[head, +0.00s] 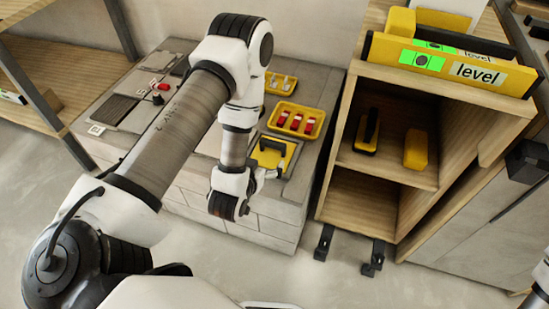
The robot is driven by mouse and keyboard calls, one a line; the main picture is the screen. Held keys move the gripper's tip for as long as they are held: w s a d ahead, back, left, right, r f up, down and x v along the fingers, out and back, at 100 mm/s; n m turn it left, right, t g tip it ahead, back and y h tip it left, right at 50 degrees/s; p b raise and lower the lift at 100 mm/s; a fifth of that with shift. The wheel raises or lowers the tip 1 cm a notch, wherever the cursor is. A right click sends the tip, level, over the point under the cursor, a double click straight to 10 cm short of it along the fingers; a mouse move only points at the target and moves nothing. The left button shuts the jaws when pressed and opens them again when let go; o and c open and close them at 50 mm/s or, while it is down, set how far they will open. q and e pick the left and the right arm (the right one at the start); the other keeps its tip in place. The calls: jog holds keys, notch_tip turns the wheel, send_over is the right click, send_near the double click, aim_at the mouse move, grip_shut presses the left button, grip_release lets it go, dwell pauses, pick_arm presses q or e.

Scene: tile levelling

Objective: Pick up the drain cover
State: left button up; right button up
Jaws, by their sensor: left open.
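A dark, square, ribbed plate (112,112) lies flat on the left part of the grey tiled block; it looks like the drain cover, though it is small in view and I cannot be certain. My right gripper is out of view.
The tiled block (265,225) also bears a yellow tray with red pieces (296,120) and another tray with pale pieces (281,83). A wooden shelf unit (335,150) with a yellow level (455,66) on top stands at the right. My left arm crosses above the block.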

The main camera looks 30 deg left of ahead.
aim_at(272, 147)
pick_arm(q)
jog(key=x, duration=0.2)
jog(key=b+x, duration=0.1)
jog(key=x, duration=0.2)
jog(key=r+x, duration=0.1)
jog(key=x, duration=0.1)
jog(key=shift+w+d+b, duration=0.1)
jog(key=shift+w+b, duration=0.25)
jog(key=shift+w, duration=0.1)
jog(key=shift+w+f, duration=0.1)
jog(key=shift+w, duration=0.2)
jog(key=c, duration=1)
